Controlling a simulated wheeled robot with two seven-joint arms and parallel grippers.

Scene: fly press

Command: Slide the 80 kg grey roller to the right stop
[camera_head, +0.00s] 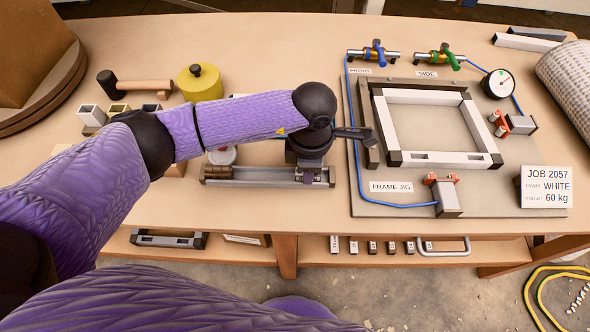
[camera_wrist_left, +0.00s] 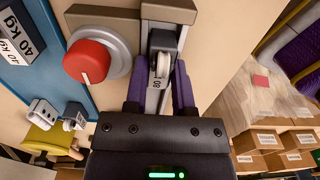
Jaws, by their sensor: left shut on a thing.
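In the left wrist view a pale grey roller marked 80 (camera_wrist_left: 160,72), with a dark cap, sits between the two purple fingers of my left gripper (camera_wrist_left: 158,95), which is shut on it. In the head view my left gripper (camera_head: 312,178) is low over the right part of a grey slide rail (camera_head: 262,180), near its right end. The gripper hides the roller there. The contact with the right stop cannot be made out. My right gripper is not in view.
The frame jig board (camera_head: 440,203) with a white frame (camera_head: 432,97) lies right of the rail. A red knob (camera_wrist_left: 90,61) is beside the roller. A card (camera_head: 546,188) reads JOB 2057, 60 kg.

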